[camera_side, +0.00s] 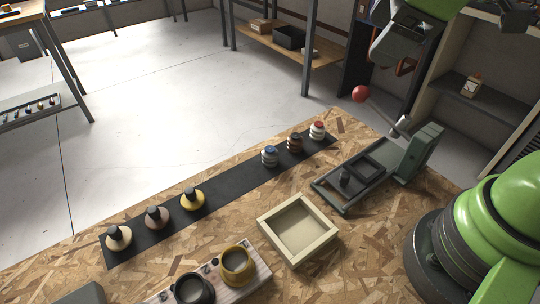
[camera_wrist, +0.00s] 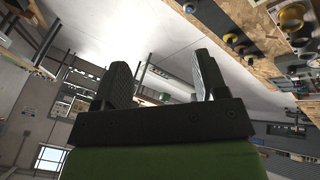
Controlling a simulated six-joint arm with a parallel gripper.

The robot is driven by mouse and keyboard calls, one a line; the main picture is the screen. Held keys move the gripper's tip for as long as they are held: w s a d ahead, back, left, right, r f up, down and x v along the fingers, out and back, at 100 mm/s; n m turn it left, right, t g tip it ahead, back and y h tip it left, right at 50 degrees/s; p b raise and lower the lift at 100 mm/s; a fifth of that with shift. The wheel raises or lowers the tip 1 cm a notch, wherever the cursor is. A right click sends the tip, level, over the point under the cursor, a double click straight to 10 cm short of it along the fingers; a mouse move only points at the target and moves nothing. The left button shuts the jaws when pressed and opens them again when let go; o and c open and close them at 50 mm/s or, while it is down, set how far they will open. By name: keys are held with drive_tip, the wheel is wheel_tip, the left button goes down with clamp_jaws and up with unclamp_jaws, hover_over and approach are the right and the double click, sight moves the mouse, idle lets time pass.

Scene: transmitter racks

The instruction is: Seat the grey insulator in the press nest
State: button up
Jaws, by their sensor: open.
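Three ribbed insulators stand upright at the far end of the black strip in the side view. The nearest, pale grey-white with a blue top (camera_side: 269,157), looks the greyest. Beside it are a brown one (camera_side: 295,143) and a white one with a red top (camera_side: 317,131). The green press (camera_side: 420,152) stands to their right, with a low frame and a small dark post-like part (camera_side: 345,178), perhaps the nest; I cannot tell. My gripper (camera_wrist: 162,80) is open and empty in the wrist view, its two dark fingers apart, away from the insulators.
The press lever has a red ball (camera_side: 360,93) sticking up. An empty cream tray (camera_side: 298,230) sits mid-bench. A block with dark and yellow rings (camera_side: 237,265) is at the front.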

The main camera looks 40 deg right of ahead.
drive_tip(key=w+a+f+n+h, duration=0.1)
drive_tip(key=w+a+f+n, duration=0.3)
drive_tip(key=w+f+n, duration=0.6)
drive_tip(key=n+g, duration=0.1)
drive_tip(key=n, duration=1.2)
approach(270, 148)
drive_tip(key=shift+n, duration=0.3)
drive_tip(key=x, duration=0.4)
drive_tip(key=shift+f, duration=0.3)
drive_tip(key=shift+x, duration=2.8)
drive_tip(key=shift+w, duration=0.1)
drive_tip(key=shift+r, duration=0.1)
drive_tip(key=c, duration=1)
